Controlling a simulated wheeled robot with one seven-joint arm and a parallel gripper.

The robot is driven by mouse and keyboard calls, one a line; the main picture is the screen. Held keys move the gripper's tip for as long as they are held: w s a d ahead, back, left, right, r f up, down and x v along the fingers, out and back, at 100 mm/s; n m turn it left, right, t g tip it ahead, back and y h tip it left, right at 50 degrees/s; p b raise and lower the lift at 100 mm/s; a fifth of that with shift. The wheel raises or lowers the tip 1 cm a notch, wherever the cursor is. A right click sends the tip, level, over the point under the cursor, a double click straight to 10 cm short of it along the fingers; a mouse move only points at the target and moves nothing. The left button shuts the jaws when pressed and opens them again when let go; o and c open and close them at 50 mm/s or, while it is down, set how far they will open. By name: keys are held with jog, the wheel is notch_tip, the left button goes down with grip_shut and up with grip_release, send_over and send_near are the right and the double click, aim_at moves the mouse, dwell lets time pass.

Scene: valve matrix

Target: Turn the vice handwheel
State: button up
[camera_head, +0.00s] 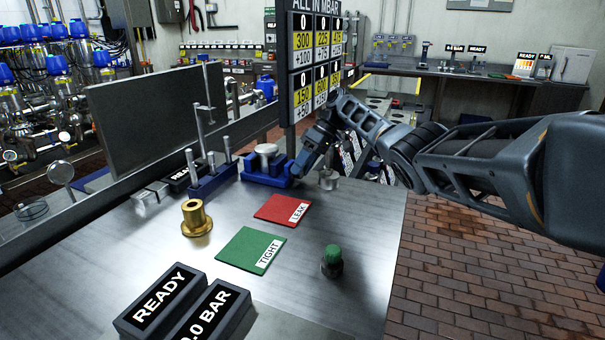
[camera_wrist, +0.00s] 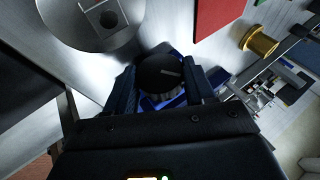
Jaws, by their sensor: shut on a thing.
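The blue vice (camera_head: 262,176) stands at the back of the metal table, with a pale round-topped part upright in it. My gripper (camera_head: 297,170) is at the vice's right side. In the wrist view my gripper (camera_wrist: 160,88) has its two fingers on either side of a dark round handwheel (camera_wrist: 160,73) and is shut on it. Blue parts of the vice show behind the handwheel. In the head view my gripper hides the handwheel.
A silver round piece (camera_head: 329,181) stands close right of my gripper. A red LEAK mat (camera_head: 278,208), a green TIGHT mat (camera_head: 246,250), a brass flanged part (camera_head: 195,218) and a green-capped part (camera_head: 332,262) are nearer. A pressure board (camera_head: 312,60) hangs behind.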

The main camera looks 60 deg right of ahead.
jog(key=shift+d+r, duration=0.1)
jog(key=o, duration=1.1)
jog(key=shift+c, duration=0.2)
jog(key=b+v, duration=0.1)
jog(key=v, duration=0.6)
jog(key=shift+d+r, duration=0.2)
jog(key=shift+d, duration=0.05)
jog(key=shift+s, duration=0.15)
